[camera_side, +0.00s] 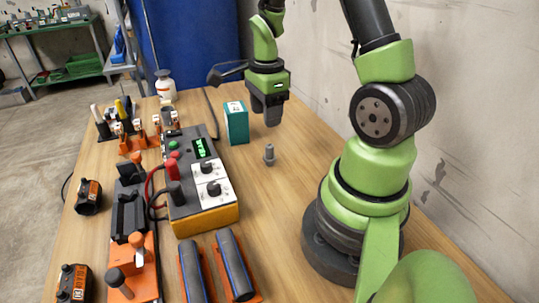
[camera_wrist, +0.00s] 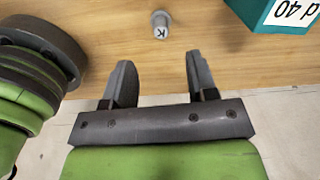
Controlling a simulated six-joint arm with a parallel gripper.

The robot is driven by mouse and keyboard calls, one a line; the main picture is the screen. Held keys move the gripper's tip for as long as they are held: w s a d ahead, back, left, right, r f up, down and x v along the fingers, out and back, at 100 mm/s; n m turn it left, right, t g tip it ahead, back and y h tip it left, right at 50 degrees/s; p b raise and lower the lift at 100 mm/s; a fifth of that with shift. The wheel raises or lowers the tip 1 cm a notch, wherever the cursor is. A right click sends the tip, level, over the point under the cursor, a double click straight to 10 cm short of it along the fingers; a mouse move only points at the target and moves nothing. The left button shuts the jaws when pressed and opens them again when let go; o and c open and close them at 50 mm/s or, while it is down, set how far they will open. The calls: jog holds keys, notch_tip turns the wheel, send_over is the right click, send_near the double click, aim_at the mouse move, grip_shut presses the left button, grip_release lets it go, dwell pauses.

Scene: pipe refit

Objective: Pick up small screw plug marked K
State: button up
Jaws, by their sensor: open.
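The small screw plug marked K (camera_side: 269,154) stands upright on the wooden table, below and a little in front of my gripper in the side view. In the wrist view the plug (camera_wrist: 160,24) shows its pale top with a dark K, beyond the fingertips and between their lines. My gripper (camera_side: 268,118) hangs above the table, pointing down, apart from the plug. In the wrist view my gripper (camera_wrist: 159,73) has its two fingers spread with nothing between them.
A teal box (camera_side: 236,124) stands close to the left of my gripper; it also shows in the wrist view (camera_wrist: 272,22). A control box (camera_side: 198,180) with knobs and cables lies farther left. A wall runs along the right. The table around the plug is clear.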

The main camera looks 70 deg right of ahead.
send_over(270, 146)
jog(key=shift+m, duration=0.4)
notch_tip(270, 146, down, 5)
jog(key=shift+w+a+r, duration=0.1)
jog(key=shift+w+r, duration=0.05)
jog(key=shift+f, duration=3.05)
grip_shut()
